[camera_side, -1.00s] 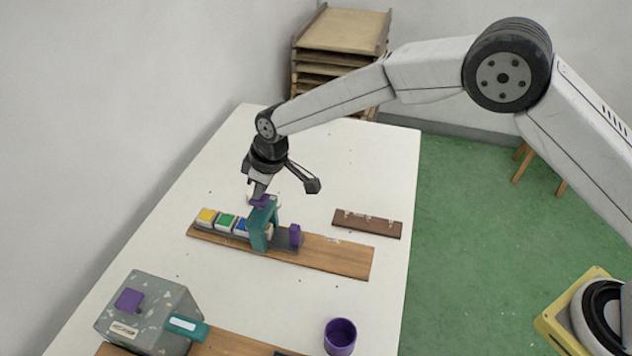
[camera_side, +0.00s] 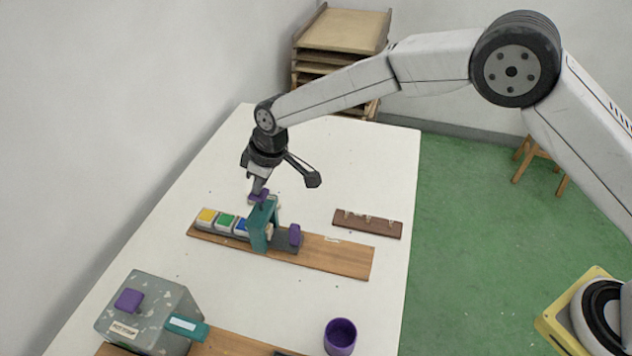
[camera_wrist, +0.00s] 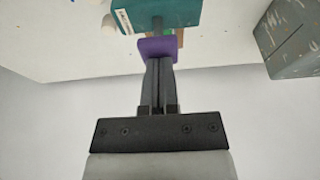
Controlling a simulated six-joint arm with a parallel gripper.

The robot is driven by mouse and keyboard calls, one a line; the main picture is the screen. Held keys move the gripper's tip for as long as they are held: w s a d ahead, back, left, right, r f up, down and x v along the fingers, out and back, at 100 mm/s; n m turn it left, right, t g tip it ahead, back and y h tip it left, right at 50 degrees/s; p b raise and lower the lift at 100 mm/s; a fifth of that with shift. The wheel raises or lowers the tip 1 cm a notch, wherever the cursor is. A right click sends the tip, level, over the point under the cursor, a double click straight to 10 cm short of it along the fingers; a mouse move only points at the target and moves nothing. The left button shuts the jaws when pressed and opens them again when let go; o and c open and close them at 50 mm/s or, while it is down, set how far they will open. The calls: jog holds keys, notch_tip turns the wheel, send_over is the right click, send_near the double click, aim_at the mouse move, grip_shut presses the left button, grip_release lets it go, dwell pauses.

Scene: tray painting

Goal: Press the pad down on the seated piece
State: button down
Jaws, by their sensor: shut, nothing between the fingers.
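A teal press frame (camera_side: 260,228) stands across the wooden board, with a purple pad (camera_side: 256,197) at its top. My gripper (camera_side: 260,190) is shut and empty, pointing down at the pad. In the wrist view, its fingertips (camera_wrist: 158,62) appear at the edge of the purple pad (camera_wrist: 157,46), with the teal frame (camera_wrist: 170,14) beyond. I cannot tell whether they touch. Yellow (camera_side: 207,216), green (camera_side: 226,221) and blue (camera_side: 241,226) pieces sit in a row left of the frame. The piece under the press is mostly hidden.
A purple block (camera_side: 295,234) stands on a dark slide right of the press. A brown rack (camera_side: 367,222) lies behind it. A grey speckled box (camera_side: 160,310) and a purple cup (camera_side: 340,336) are at the front. The rear table is clear.

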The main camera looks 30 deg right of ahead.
jog(key=shift+r, duration=0.9)
jog(key=shift+r, duration=2.5)
jog(key=shift+d+r, duration=0.1)
jog(key=shift+d, duration=0.4)
jog(key=s+d+m+h, duration=0.1)
jog(key=s+d+m, duration=0.1)
jog(key=s+d, duration=0.45)
jog(key=s+d+m, duration=0.3)
jog(key=s+d, duration=0.1)
jog(key=d, duration=0.6)
jog(key=s+d+m+h, duration=0.1)
jog(key=s+d+m, duration=0.1)
jog(key=s+d, duration=0.5)
jog(key=s+d+f+m, duration=0.2)
jog(key=s+d, duration=0.4)
jog(key=s, duration=0.2)
jog(key=shift+d+f, duration=0.2)
jog(key=shift+f, duration=0.15)
